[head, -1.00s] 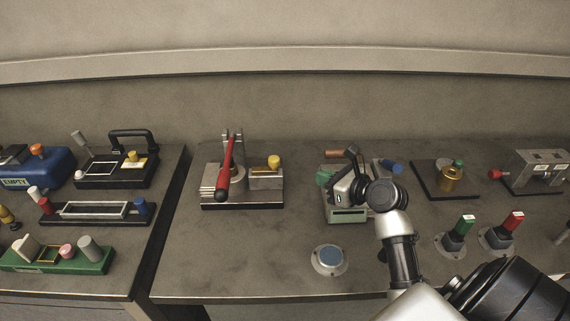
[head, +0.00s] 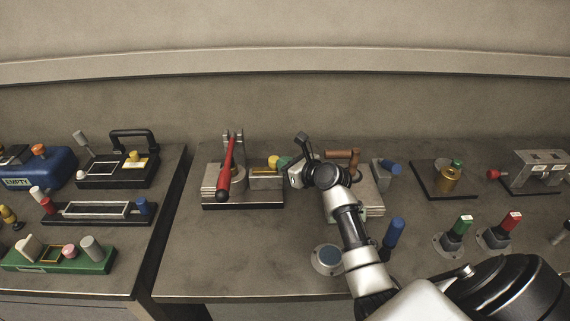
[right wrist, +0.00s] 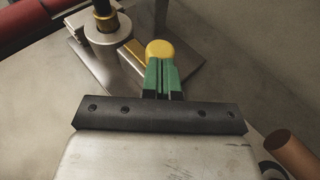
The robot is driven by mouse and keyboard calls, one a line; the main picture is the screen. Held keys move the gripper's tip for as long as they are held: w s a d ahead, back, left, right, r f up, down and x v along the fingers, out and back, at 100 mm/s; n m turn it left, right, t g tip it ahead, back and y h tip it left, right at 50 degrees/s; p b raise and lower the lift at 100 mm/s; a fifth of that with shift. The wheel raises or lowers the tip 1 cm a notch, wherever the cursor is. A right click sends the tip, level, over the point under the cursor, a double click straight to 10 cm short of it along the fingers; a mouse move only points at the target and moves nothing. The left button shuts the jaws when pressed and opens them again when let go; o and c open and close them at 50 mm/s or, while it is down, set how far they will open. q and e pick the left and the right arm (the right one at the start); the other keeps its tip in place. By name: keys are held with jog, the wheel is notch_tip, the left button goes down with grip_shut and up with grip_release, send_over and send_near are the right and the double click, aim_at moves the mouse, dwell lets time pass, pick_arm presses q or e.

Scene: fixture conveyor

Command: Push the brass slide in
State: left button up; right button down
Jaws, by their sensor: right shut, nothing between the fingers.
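The brass slide (right wrist: 133,58) shows in the right wrist view as a narrow brass bar beside a steel post, with a round yellow knob (right wrist: 160,49) at its near end. In the head view the yellow knob (head: 273,162) is at the right side of the fixture with the red lever (head: 227,165). My right gripper (right wrist: 162,74) has its green fingers shut and empty, with the tips right at the knob; I cannot tell whether they touch. In the head view the right gripper (head: 283,163) is just right of the knob. My left gripper is out of view.
Right of the gripper stands a grey fixture (head: 370,200) with a copper-coloured handle (head: 342,153), partly behind my arm. Bare bench (head: 230,255) lies in front of the lever fixture.

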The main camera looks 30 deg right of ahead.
jog(key=w+a+p, duration=0.1)
jog(key=a+p, duration=0.1)
jog(key=a, duration=0.1)
jog(key=shift+w, duration=0.35)
jog(key=shift+p, duration=0.3)
